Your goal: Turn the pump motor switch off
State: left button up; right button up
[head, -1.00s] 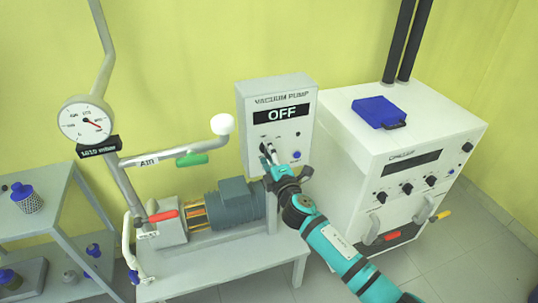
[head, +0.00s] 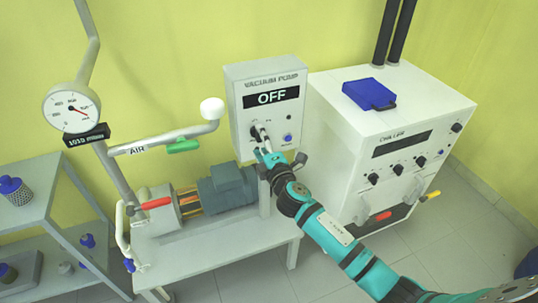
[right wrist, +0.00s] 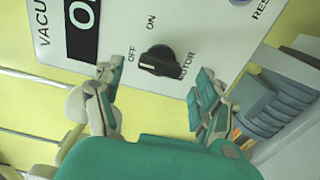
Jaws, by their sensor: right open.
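The vacuum pump control box (head: 243,73) stands behind the pump, and its display (head: 271,97) reads OFF. The black motor switch knob (right wrist: 160,61) sits on its front panel, between printed ON and OFF labels. A pale mark shows at the knob's left end, on the OFF label's side. My right gripper (head: 262,143) is in front of the knob. In the right wrist view its open fingers (right wrist: 157,82) are on either side of the knob, with gaps between, holding nothing. My left gripper is out of view.
The pump motor (head: 228,188) sits on a grey bench (head: 215,243) below the box. A white chiller (head: 345,125) with a blue item (head: 369,94) on top stands to the right. A pipe with a green handle (head: 184,146) and a gauge (head: 71,108) are at left.

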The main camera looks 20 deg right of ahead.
jog(key=s, duration=1)
jog(key=shift+s+d, duration=0.2)
jog(key=shift+s, duration=0.05)
jog(key=s+d+f+m+g, duration=0.1)
jog(key=s+f+m+g, duration=0.2)
jog(key=f, duration=0.9)
jog(key=s+d+f+m+g+h, duration=0.1)
jog(key=s+d+f+m+g, duration=0.3)
jog(key=f, duration=0.7)
jog(key=s+a+f+g, duration=0.15)
jog(key=s+f, duration=0.35)
jog(key=f, duration=0.7)
jog(key=s+f+m+g, duration=0.2)
jog(key=s+f, duration=0.4)
jog(key=s, duration=0.6)
jog(key=s+f+m+g, duration=0.3)
jog(key=s+f, duration=0.4)
jog(key=s, duration=0.5)
jog(key=s+f+m+g, duration=0.3)
jog(key=s+f, duration=0.4)
jog(key=s, duration=0.5)
jog(key=shift+f+m, duration=0.15)
jog(key=shift+m, duration=0.45)
jog(key=shift+g, duration=0.25)
